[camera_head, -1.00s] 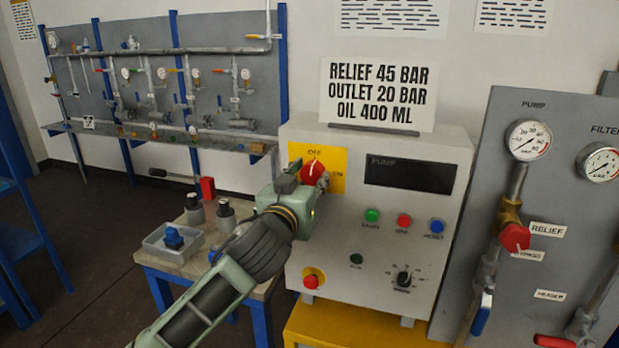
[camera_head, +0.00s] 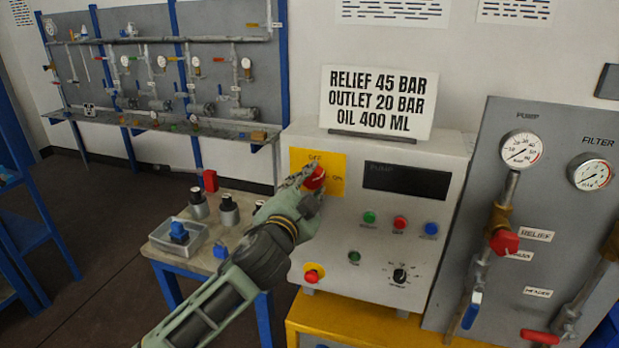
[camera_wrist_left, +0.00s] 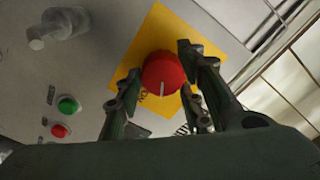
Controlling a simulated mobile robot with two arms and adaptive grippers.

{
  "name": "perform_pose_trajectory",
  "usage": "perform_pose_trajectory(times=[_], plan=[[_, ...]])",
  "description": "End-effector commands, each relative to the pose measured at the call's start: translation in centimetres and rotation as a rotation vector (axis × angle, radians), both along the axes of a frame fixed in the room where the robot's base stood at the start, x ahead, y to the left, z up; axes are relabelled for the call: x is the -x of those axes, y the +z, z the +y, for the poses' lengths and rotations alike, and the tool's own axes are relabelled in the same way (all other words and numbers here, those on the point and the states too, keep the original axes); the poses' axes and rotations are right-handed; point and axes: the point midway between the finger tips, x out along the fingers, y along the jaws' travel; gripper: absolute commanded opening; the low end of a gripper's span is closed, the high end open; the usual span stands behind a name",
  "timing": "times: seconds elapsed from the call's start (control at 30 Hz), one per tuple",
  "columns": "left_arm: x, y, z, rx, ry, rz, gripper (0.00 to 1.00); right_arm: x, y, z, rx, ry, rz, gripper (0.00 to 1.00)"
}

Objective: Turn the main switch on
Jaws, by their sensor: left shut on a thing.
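The main switch is a red round knob (camera_head: 315,178) on a yellow plate (camera_head: 334,160) at the upper left of the grey control cabinet. OFF is printed above it and ON to its right. My left gripper (camera_head: 305,186) is at the knob and partly hides it. In the left wrist view the knob (camera_wrist_left: 163,74) sits between the two fingers of the gripper (camera_wrist_left: 159,78). A white pointer line on the knob points down in that view, towards the gripper's palm. My right gripper is not in view.
The cabinet carries a dark display (camera_head: 408,182), green, red and blue buttons, a black dial (camera_head: 400,276) and a red button on yellow (camera_head: 313,272) below. A small table (camera_head: 200,262) with a clear tray stands left. A gauge panel (camera_head: 545,200) stands right.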

Motion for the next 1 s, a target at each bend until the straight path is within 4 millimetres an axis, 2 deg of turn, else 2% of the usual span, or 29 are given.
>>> perform_pose_trajectory(times=[0.1, 0.5, 1.0], plan=[[0.1, -0.4, -0.1, -0.107, -0.002, -0.022, 0.09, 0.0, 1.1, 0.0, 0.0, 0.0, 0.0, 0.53], [0.0, -0.6, 0.0, -0.398, -0.004, -0.115, 0.09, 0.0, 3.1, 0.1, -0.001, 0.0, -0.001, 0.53], [0.0, -1.0, 0.2, -0.528, -0.004, -0.155, 0.09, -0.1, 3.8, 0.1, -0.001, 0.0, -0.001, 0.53]])
